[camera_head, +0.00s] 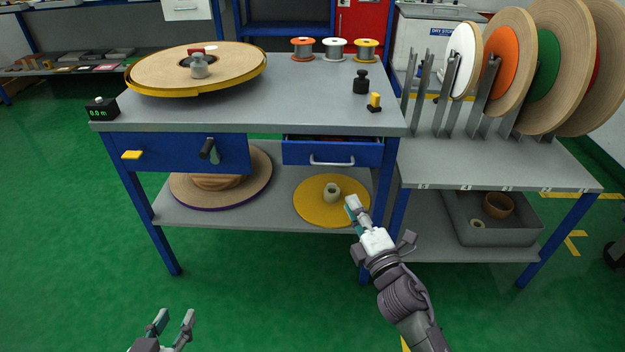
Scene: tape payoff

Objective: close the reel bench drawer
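The reel bench drawer (297,153) has a blue front and a silver bar handle (332,161). It stands partly open under the right side of the bench top, with a dark gap and some contents showing above its front. My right gripper (354,207) is below and slightly right of the handle, in front of the lower shelf, apart from the drawer. Its fingers overlap in this view, so their opening is unclear. My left gripper (172,322) is low at the bottom left, open and empty, well away from the bench.
The bench top (290,100) carries a large reel (150,72), small spools and a black weight (361,82). A yellow disc (310,207) lies on the lower shelf, behind my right gripper. A reel rack (480,155) stands at right. The green floor in front is clear.

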